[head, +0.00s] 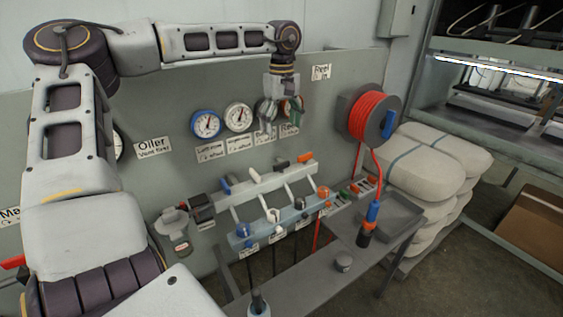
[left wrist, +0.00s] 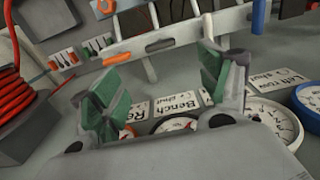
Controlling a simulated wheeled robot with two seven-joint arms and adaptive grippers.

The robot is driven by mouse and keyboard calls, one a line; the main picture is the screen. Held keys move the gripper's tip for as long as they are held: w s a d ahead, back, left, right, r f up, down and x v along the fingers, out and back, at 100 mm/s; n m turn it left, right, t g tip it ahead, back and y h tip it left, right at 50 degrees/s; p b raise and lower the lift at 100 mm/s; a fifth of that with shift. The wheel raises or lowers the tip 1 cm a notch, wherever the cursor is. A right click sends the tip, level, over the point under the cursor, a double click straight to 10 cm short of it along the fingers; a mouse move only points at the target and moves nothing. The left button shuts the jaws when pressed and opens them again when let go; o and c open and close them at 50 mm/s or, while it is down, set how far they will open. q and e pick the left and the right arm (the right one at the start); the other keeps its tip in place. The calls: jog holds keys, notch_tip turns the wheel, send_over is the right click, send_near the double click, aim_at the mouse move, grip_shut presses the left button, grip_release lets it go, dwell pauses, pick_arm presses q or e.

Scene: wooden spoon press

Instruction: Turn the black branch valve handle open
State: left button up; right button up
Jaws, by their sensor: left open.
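The black branch valve handle (head: 280,169) sits on the upper pale manifold pipe (head: 252,183), between a blue handle (head: 226,186) and an orange handle (head: 306,158). In the left wrist view the black handle (left wrist: 160,45) lies along the pipe, beyond the fingers, with the orange handle (left wrist: 116,54) to its left. My left gripper (head: 279,115) is open and empty, above the manifold in front of the gauges. Its green-padded fingers (left wrist: 166,92) are apart and do not touch the handle. My right gripper is not in view.
Pressure gauges (head: 207,124) and labels line the panel. Below the pipe, a lower bar (head: 272,232) carries several knobs. A red hose reel (head: 368,117) stands right of the manifold, above a grey bench (head: 300,275). White sacks (head: 425,160) are stacked further right.

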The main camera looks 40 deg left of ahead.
aim_at(281, 163)
pick_arm(q)
notch_tip(281, 163, down, 13)
jog(key=shift+f, duration=0.1)
dwell(0.7)
jog(key=c, duration=1)
